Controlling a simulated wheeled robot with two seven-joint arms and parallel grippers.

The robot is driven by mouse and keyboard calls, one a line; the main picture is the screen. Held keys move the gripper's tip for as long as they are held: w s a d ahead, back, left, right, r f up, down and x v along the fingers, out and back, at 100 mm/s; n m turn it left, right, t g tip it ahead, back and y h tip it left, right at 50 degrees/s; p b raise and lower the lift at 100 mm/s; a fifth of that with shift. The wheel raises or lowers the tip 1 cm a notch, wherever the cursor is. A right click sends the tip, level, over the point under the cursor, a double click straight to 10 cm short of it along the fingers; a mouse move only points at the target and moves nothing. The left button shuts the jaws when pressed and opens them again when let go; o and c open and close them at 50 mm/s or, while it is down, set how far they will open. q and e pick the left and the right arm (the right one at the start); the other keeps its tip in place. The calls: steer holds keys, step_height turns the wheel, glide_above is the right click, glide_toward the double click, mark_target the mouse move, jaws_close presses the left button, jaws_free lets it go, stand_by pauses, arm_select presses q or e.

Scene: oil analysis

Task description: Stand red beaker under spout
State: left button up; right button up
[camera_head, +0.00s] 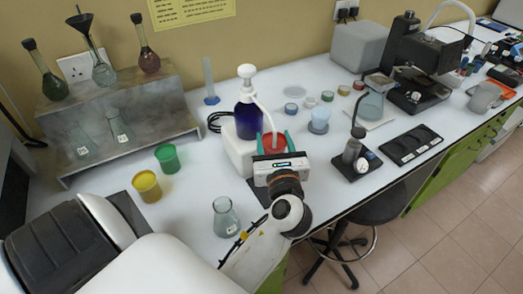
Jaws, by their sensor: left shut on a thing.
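The red beaker (273,139) stands upright between the teal fingertips of my left gripper (273,146), which is shut on it. The dark blue bottle (248,122) with a white pump top stands just behind and left of it, beside a white box-shaped block (237,153). The bottle's thin white spout (264,112) curves down to the right, and its tip appears over or close to the red beaker. The gripper body hides the beaker's lower part, so I cannot tell whether it touches the surface below. My right gripper is not in view.
A green beaker (167,158), a yellow beaker (147,186) and a clear flask (225,216) stand to the left and front. A grey rack (150,115) holds several flasks. A black stand (356,165) is to the right. Bare white tabletop (190,215) shows between these.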

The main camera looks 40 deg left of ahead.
arm_select(q)
step_height(320, 180, down, 5)
steer(key=shift+d+f+b, duration=0.1)
steer(key=shift+f+b, duration=0.1)
steer(key=shift+b, duration=0.25)
steer(key=shift+f, duration=0.25)
steer(key=shift+f+b, duration=0.3)
steer(key=shift+f, duration=1.65)
steer(key=shift+f, duration=0.1)
steer(key=o, duration=1)
